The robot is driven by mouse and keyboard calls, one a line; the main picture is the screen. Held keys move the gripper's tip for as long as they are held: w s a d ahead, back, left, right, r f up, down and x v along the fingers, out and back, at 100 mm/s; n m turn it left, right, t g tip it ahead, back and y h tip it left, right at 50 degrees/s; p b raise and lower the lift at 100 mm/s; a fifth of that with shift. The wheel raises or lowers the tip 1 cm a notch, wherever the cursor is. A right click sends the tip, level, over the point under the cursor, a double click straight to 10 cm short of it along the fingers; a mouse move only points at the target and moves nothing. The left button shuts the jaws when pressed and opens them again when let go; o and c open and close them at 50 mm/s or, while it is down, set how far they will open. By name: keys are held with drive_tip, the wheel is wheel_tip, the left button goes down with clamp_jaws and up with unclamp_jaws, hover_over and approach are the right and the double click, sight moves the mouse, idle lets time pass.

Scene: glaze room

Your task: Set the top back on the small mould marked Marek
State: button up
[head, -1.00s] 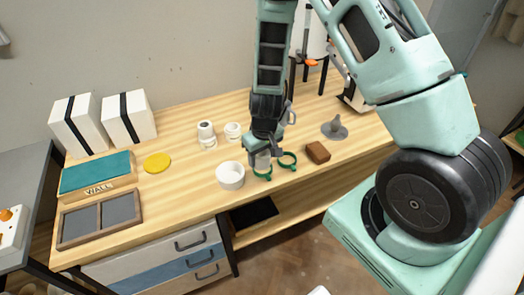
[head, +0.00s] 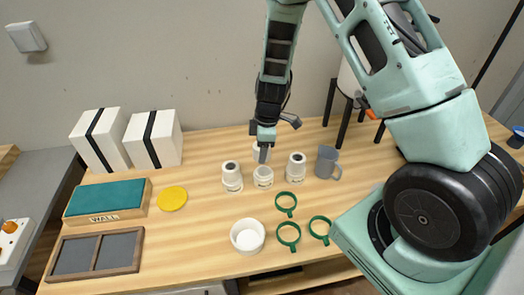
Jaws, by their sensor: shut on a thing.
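My gripper (head: 264,157) points down and is shut on a small white piece (head: 256,151), which looks like a mould top and is mostly hidden by the fingers. Below it stands a small white mould (head: 263,178), with an open-looking, pale upper face. A gap seems to show between the held piece and this mould. Two other small white moulds, each with a dark round mark on top, stand to its left (head: 231,178) and right (head: 296,168). Dark lettering on the moulds is too small to read, so I cannot tell which is marked Marek.
Three green rings with handles (head: 288,235) lie in front of the moulds. A white bowl (head: 247,236) stands at the front edge. A grey mug (head: 327,163) is right of the moulds. A yellow disc (head: 172,199), strapped white blocks (head: 154,138) and a dark-panelled tray (head: 95,252) are left.

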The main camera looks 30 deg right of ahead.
drive_tip(key=shift+w+d+f+b, duration=0.1)
drive_tip(key=shift+d+f+b, duration=0.1)
drive_tip(key=shift+f+b, duration=1.1)
drive_tip(key=shift+w+d+f+b, duration=0.1)
drive_tip(key=shift+d+f+b, duration=0.1)
drive_tip(key=shift+f+b, duration=1.1)
drive_tip(key=shift+f+b, duration=1.05)
drive_tip(key=shift+f, duration=0.05)
idle(0.6)
drive_tip(key=o, duration=1.6)
drive_tip(key=shift+o, duration=0.2)
drive_tip(key=shift+r, duration=0.1)
wheel_tip(320, 180, up, 8)
drive_tip(key=p, duration=0.5)
drive_tip(key=shift+p, duration=0.3)
